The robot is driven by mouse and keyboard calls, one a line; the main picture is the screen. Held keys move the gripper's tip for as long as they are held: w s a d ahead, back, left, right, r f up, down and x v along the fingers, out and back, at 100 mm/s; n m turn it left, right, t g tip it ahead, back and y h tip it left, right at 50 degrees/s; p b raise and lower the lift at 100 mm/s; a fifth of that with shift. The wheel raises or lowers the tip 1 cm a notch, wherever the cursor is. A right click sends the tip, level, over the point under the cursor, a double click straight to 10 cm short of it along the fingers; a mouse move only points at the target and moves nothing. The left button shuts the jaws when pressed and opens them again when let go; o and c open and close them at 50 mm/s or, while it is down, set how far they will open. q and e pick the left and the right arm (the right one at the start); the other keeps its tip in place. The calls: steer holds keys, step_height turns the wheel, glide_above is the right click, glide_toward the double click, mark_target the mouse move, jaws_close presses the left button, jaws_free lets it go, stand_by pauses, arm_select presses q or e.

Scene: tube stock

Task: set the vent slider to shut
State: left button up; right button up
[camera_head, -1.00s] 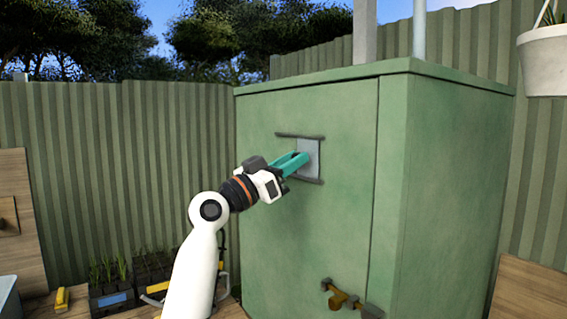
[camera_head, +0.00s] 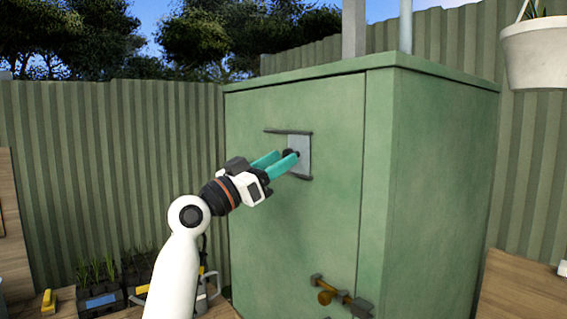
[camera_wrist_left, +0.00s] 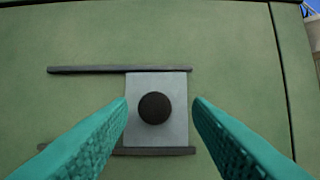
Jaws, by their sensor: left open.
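The vent slider is a light grey plate (camera_head: 302,160) on the front of the green cabinet (camera_head: 255,225). In the left wrist view the plate (camera_wrist_left: 172,123) sits at the right end of two dark horizontal rails (camera_wrist_left: 90,70), with a dark round knob (camera_wrist_left: 154,108) on it. My left gripper (camera_head: 282,160) points at the plate with its teal fingers open. In the left wrist view the fingers stand either side of the knob, apart from it. Whether the fingertips reach as far as the knob is hard to tell. My right gripper is out of view.
A brass-coloured latch (camera_head: 335,294) sticks out low on the cabinet front. Seedling trays (camera_head: 100,295) and a yellow block (camera_head: 48,301) stand at lower left. A white hanging pot (camera_head: 533,55) is at upper right. The space before the cabinet's upper front is otherwise clear.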

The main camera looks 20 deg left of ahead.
arm_select(q)
steer(key=b+v, duration=0.3)
steer(key=v, duration=0.7)
steer(key=shift+d+f, duration=0.1)
